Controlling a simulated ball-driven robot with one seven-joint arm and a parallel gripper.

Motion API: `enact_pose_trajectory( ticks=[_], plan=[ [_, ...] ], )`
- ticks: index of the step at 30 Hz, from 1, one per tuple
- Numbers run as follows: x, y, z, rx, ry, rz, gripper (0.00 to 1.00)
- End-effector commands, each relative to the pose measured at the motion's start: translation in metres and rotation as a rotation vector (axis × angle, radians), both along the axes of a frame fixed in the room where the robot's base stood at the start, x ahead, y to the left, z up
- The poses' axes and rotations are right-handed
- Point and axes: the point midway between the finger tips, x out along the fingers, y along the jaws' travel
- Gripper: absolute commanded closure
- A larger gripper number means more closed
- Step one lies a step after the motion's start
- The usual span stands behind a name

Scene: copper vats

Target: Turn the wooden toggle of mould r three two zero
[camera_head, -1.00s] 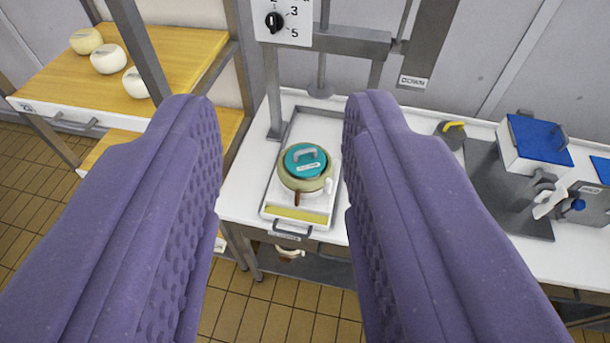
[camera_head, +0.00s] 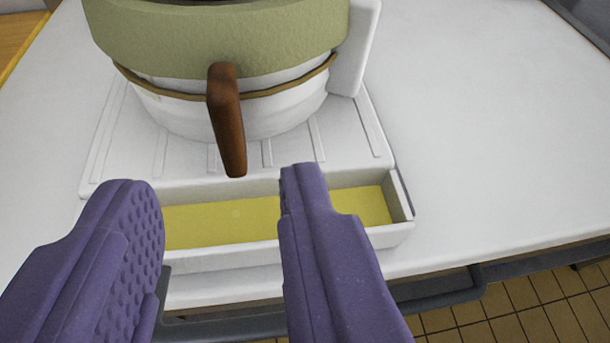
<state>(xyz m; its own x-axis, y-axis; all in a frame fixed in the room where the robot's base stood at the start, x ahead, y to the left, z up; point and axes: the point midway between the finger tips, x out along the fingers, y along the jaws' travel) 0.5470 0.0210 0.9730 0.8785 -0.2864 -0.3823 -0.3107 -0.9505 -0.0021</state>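The mould (camera_head: 220,35) is a round, pale green band over a white base, with a brown cord around it. It fills the upper left of the view, and its top is cut off by the frame. The brown wooden toggle (camera_head: 227,125) hangs down from the cord at the mould's front, slightly tilted. My purple gripper (camera_head: 220,185) is open and empty, with its fingers apart. The toggle's lower end shows between the two fingertips in the picture, beyond them. I see no contact. No number is readable on the mould in this view.
The mould stands on a white ribbed tray (camera_head: 130,150) with a trough of yellow liquid (camera_head: 240,222) at its front. A white upright piece (camera_head: 354,50) stands at the mould's right. A dark handle bar (camera_head: 440,292) runs along the front. The white table (camera_head: 480,130) is clear at right.

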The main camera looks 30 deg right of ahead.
Motion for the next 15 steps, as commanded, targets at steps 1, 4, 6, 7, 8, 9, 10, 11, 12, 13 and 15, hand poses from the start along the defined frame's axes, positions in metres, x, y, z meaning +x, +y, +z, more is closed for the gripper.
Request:
enact_pose_trajectory(
  ticks=[1,4,6,7,8,9,10,11,12,13,15],
  plan=[
    [0.006,-0.003,-0.005,0.000,-0.001,-0.002,0.62],
    [0.023,-0.008,-0.012,0.001,-0.002,-0.001,0.62],
    [0.034,-0.011,-0.017,0.002,-0.003,-0.001,0.62],
    [0.039,-0.013,-0.019,0.002,-0.002,-0.001,0.62],
    [0.043,-0.014,-0.021,0.002,-0.002,-0.001,0.62],
    [0.048,-0.016,-0.023,0.002,-0.002,0.000,0.62],
    [0.052,-0.016,-0.024,0.002,-0.002,0.000,0.62],
    [0.054,-0.017,-0.025,0.002,-0.001,0.001,0.62],
    [0.057,-0.018,-0.026,0.002,-0.001,0.001,0.62],
    [0.059,-0.019,-0.026,0.003,-0.001,0.001,0.62],
    [0.062,-0.020,-0.026,0.003,-0.002,0.001,0.62]
  ],
)
